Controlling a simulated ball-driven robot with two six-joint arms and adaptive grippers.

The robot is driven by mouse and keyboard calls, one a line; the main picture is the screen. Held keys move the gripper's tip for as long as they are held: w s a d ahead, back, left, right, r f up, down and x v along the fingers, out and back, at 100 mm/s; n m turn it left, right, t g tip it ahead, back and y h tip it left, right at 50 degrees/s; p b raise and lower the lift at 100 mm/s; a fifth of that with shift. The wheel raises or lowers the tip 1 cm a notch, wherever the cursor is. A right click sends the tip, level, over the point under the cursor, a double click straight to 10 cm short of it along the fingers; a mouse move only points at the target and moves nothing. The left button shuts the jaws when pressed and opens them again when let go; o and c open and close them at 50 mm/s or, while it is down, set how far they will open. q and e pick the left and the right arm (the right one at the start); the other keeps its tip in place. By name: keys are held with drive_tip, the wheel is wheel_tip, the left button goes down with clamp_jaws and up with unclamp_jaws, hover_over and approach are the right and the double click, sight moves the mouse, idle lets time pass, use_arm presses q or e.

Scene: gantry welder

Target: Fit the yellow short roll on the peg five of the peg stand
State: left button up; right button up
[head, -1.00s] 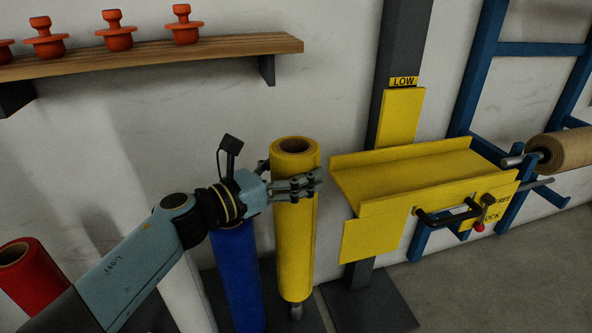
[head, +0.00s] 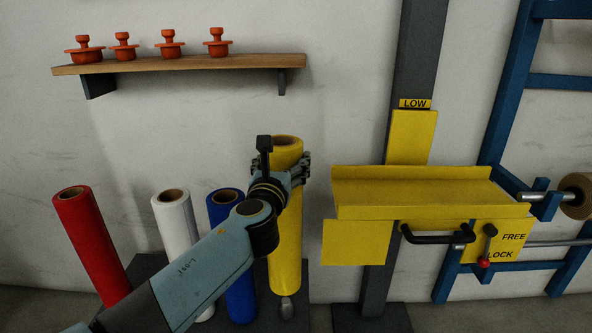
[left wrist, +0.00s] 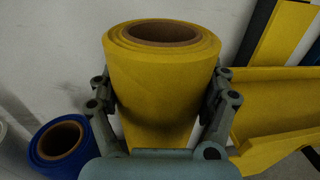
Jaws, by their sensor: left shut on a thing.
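The yellow short roll (head: 286,235) stands upright at the right end of the peg stand (head: 299,318), and its top with the brown core also shows in the left wrist view (left wrist: 160,70). My left gripper (head: 289,168) is shut around the roll near its top, with fingers on both sides. A rounded grey peg end (head: 287,306) shows just under the roll's lower end. I cannot tell whether the roll's lower end touches the peg. My right gripper is not in view.
Blue (head: 226,212), white (head: 174,215) and red (head: 88,240) rolls stand on the left. A yellow cradle (head: 415,195) on a dark post is close on the right. A wooden shelf (head: 180,65) with several orange plugs is above.

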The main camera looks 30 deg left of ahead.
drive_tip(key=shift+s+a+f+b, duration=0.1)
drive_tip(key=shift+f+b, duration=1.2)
drive_tip(key=shift+b, duration=0.15)
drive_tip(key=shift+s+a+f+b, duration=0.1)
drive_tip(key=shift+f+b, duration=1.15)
drive_tip(key=shift+b, duration=0.2)
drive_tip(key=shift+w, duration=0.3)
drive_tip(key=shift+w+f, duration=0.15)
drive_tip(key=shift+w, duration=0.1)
